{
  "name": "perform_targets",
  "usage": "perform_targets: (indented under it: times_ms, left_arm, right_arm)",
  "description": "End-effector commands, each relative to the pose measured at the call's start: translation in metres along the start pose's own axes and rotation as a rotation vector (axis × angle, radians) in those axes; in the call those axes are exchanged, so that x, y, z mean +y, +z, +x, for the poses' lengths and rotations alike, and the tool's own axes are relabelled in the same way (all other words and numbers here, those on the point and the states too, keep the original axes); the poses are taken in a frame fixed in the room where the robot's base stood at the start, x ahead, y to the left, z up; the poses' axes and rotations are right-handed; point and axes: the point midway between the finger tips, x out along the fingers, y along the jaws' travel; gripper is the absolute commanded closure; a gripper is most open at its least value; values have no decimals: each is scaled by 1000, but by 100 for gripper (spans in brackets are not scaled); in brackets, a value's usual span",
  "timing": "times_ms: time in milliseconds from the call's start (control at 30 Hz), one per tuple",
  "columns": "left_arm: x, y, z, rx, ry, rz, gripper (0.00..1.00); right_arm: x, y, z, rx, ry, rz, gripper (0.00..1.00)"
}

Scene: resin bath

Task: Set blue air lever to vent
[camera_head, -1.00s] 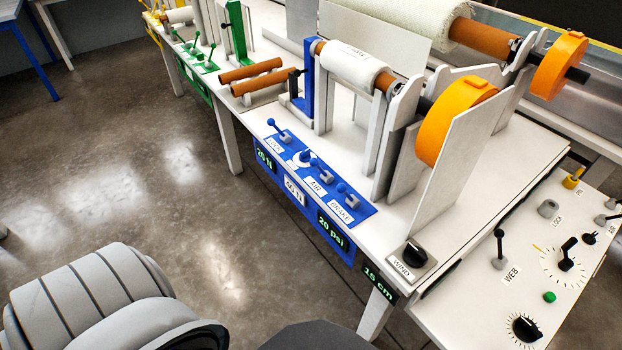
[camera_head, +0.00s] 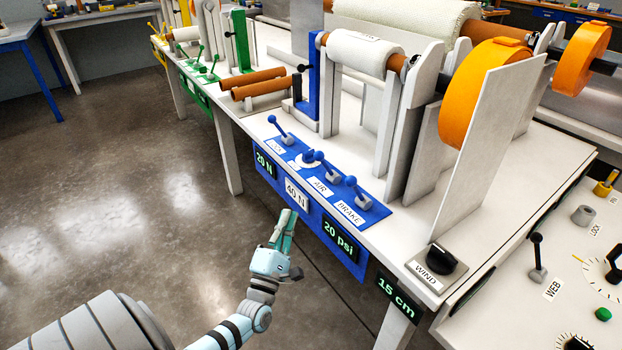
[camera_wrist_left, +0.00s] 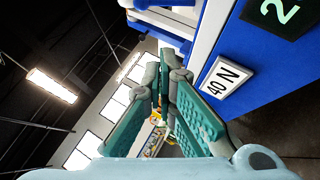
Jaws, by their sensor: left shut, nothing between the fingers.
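The blue air lever (camera_head: 327,167) stands on the blue control panel (camera_head: 377,213), behind the AIR label (camera_head: 320,187). In the left wrist view the green-padded fingers (camera_wrist_left: 163,85) are beside the blue panel front; the lever does not show there. My right gripper is not in view.
The 20 psi display (camera_head: 340,240) is on the front. A wind knob (camera_head: 440,258) sits to the right. The floor in front is open.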

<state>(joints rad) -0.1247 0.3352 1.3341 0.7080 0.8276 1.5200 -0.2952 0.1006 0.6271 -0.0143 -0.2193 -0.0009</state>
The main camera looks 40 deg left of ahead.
Motion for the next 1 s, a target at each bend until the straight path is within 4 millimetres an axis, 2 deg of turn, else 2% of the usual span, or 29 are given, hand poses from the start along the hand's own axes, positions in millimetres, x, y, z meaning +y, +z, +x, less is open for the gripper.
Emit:
perform_targets:
  times_ms: [167, 267, 600, 800, 1000]
  left_arm:
    - [0, 0, 12, -1, -1, 2, 100]
    - [0, 0, 28, -2, 0, 4, 100]
    - [-2, 0, 101, -1, 0, 3, 100]
    - [-1, 23, 122, -1, -3, 2, 100]
    - [-2, 29, 128, -2, -5, 4, 100]
  right_arm:
    - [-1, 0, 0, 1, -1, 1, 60]
    - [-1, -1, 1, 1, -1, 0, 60]
    - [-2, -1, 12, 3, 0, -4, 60]
    - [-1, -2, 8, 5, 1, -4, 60]
    - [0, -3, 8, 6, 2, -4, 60]
